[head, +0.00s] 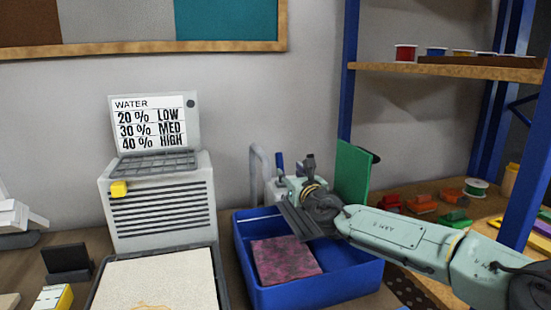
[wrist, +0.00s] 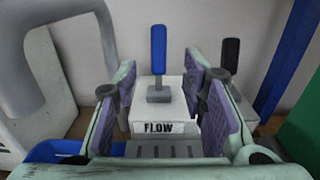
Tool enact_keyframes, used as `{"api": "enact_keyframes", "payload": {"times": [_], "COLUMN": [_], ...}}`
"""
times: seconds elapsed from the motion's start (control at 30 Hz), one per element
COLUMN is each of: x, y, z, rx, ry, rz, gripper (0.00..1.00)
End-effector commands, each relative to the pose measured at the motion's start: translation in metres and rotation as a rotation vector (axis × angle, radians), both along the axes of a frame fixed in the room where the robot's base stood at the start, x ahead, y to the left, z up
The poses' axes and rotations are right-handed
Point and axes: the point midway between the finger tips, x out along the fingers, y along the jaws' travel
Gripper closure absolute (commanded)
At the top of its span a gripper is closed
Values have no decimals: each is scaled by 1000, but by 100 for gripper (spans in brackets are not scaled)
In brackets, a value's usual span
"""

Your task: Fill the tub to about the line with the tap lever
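The blue tub (head: 318,292) stands on the bench under my arm, with a pink and purple mottled piece (head: 285,259) inside. The grey tap spout (head: 256,175) rises behind the tub and shows large at left in the wrist view (wrist: 35,60). A blue lever (wrist: 159,55) stands upright on a white block labelled FLOW (wrist: 158,128). My gripper (wrist: 160,88) is open, its purple-padded fingers left and right of the lever, apparently apart from it. In the head view my gripper (head: 300,205) is above the tub's back.
A black lever (wrist: 230,58) stands right of the blue one. A green panel (head: 352,172) stands right of my gripper, near the blue shelf post (head: 348,70). A grey machine (head: 160,210) with a WATER sign (head: 155,125) stands left of the tub.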

Motion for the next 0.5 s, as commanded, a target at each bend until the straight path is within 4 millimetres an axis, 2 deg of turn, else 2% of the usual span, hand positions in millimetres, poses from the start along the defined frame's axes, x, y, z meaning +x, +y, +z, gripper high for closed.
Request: {"api": "enact_keyframes", "payload": {"times": [0.17,0.5], "x": [22,81], "y": [9,29], "z": [3,2], "rx": [1,3], "ry": [-1,1], "rz": [2,3], "gripper": [62,62]}}
